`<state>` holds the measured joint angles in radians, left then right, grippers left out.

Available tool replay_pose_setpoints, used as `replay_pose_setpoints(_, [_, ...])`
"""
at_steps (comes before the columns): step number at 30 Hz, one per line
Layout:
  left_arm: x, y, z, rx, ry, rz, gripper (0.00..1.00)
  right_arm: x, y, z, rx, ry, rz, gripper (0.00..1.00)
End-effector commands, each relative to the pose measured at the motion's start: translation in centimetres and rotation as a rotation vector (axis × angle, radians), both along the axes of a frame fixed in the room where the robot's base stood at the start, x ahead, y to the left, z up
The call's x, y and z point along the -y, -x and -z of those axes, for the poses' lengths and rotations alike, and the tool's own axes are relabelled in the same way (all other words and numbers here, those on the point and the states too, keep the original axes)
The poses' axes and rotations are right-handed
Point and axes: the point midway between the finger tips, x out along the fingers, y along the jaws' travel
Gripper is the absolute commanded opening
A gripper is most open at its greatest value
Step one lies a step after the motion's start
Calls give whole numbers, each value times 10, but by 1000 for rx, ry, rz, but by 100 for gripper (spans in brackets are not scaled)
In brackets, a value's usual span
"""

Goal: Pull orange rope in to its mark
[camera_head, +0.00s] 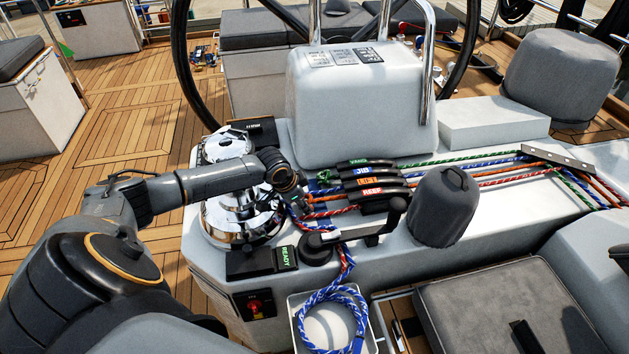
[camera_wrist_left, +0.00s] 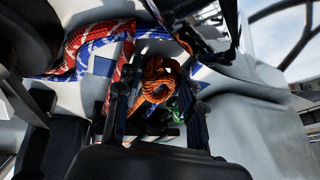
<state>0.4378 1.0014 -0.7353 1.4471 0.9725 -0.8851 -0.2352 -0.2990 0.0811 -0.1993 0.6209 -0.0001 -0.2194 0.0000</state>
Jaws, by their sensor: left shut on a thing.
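The orange rope (camera_wrist_left: 157,84) shows as a small loop or knot between my left fingers in the left wrist view. My left gripper (camera_head: 300,202) is shut on it, just left of the row of clutches and beside the chrome winch. In the head view the gripper mostly hides the rope's end there. The orange-labelled clutch (camera_head: 368,181) sits between the JIB and REEF clutches. Orange line also shows at the far right, past the metal organizer (camera_head: 557,158). I cannot make out a mark on the rope. My right gripper is not in view.
The chrome winch (camera_head: 240,212) stands close on the left of my gripper. Red and blue-white ropes (camera_wrist_left: 100,42) lie close to the fingers. A blue rope coil (camera_head: 333,312) hangs over a white bin. A grey covered winch (camera_head: 442,207) stands right of the clutches.

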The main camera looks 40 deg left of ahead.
Motion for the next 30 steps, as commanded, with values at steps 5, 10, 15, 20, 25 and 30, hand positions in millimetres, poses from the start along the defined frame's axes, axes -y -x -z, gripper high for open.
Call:
replay_pose_setpoints(5, [-3, 3, 3, -10, -6, -4, 0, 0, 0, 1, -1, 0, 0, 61])
replay_pose_setpoints(10, [-2, 2, 3, -9, -4, -3, 60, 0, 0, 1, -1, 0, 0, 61])
replay_pose_setpoints(15, [-1, 1, 2, -5, -2, -2, 61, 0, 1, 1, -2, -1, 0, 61])
replay_pose_setpoints(20, [-1, 1, 0, -2, -2, -2, 61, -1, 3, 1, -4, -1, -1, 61])
replay_pose_setpoints(25, [-3, 8, -16, 0, -3, -2, 61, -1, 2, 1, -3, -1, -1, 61])
replay_pose_setpoints(30, [-5, 24, -49, -2, -7, 0, 61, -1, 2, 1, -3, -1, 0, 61])
